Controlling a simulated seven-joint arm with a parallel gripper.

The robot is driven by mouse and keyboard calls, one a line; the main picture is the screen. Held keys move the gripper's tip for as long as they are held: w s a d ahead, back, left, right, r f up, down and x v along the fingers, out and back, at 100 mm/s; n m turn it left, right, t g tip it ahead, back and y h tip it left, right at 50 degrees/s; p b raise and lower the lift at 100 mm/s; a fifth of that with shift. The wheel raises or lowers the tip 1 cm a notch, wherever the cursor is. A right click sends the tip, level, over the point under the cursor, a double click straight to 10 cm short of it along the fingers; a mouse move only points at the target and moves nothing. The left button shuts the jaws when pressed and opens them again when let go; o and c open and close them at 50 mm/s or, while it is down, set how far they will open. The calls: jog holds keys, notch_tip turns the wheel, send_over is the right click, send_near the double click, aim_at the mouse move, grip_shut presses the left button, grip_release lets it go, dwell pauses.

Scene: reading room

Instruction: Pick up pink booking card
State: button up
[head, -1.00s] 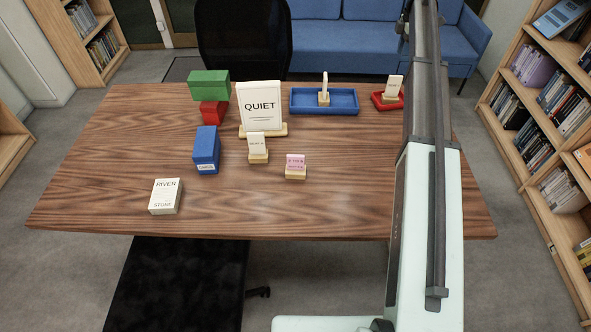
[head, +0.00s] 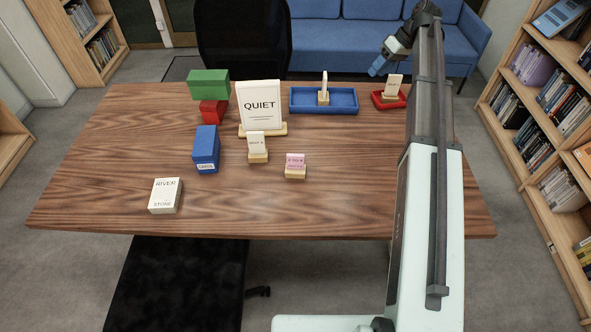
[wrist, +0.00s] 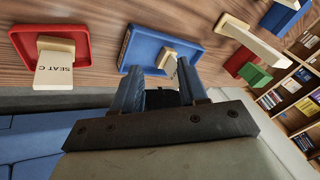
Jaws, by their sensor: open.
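The pink booking card (head: 295,160) stands upright in a small wooden holder (head: 295,173) on the table, right of a white card in a similar holder. Its print is too small to read. My gripper (head: 376,70) is in the air high at the back right in the head view, well apart from the pink card. In the wrist view its two blue fingers (wrist: 158,80) are spread with nothing held between them. The pink card does not show in the wrist view.
A blue tray (head: 345,109) holds a wooden stand with a card; a red tray (head: 378,103) holds another. A QUIET sign (head: 259,95), a green box (head: 209,82), a blue box (head: 206,147) and a white book (head: 164,196) stand left. The table's front right is clear.

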jog(key=s+a+r+m+y, duration=0.3)
jog(key=s+a+m+y, duration=0.35)
jog(key=s+m, duration=0.65)
jog(key=s+a+r+m+y, duration=0.2)
jog(key=s+a+m+y, duration=0.5)
jog(key=s+m, duration=0.6)
send_near(290, 168)
jog(key=shift+t+h, duration=0.4)
jog(key=shift+h, duration=0.05)
jog(key=d+r, duration=0.2)
jog(key=d, duration=0.1)
jog(key=shift+d+r, duration=0.25)
jog(key=shift+d, duration=0.05)
jog(key=shift+a+f, duration=0.15)
jog(key=shift+a, duration=0.2)
jog(key=shift+w+a, duration=0.2)
jog(key=shift+a, duration=3.05)
jog(key=shift+w+a, duration=0.15)
jog(key=shift+a, duration=3.15)
grip_shut()
